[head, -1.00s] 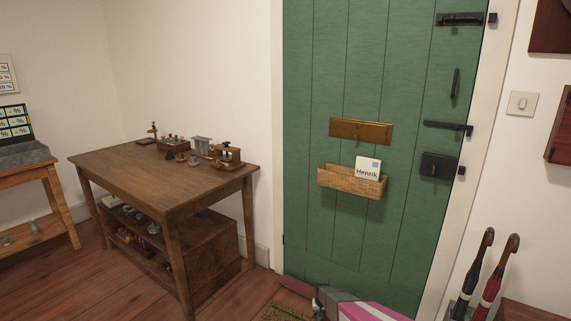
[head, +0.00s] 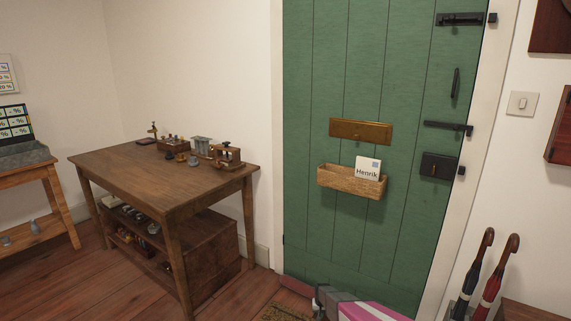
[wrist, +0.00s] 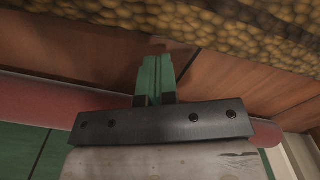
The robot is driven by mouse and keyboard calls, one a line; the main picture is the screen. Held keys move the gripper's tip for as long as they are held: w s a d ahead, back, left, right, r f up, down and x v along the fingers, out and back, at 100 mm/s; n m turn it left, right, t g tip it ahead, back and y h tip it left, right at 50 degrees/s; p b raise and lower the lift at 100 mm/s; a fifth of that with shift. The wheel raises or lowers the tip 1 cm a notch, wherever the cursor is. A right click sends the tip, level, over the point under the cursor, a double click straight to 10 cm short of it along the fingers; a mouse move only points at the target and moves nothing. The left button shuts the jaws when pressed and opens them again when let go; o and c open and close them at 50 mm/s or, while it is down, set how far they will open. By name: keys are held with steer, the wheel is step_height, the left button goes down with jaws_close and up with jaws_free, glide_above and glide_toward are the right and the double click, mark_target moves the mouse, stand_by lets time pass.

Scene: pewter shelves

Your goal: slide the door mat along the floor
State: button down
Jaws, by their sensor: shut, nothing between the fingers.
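The door mat (wrist: 205,22) is a coarse brown-yellow bristly mat. It lies on the floor across the top of the wrist view, and only part of it shows. In the head view a small corner of the mat (head: 279,313) shows at the bottom edge. My gripper (wrist: 157,62) is shut and empty, its green fingers together just short of the mat's near edge. I cannot tell whether the fingertips touch the mat. In the head view my arm's grey and magenta end covers the floor beside the mat.
A dark red roll (wrist: 52,102) lies along the foot of the green door (head: 345,75), behind the fingers. A wooden table (head: 165,180) stands left, with bare plank floor before it. Umbrellas (head: 490,280) stand at the lower right.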

steer(key=shift+f, duration=1.05)
stand_by(0.4)
steer(key=shift+r, duration=0.1)
stand_by(0.7)
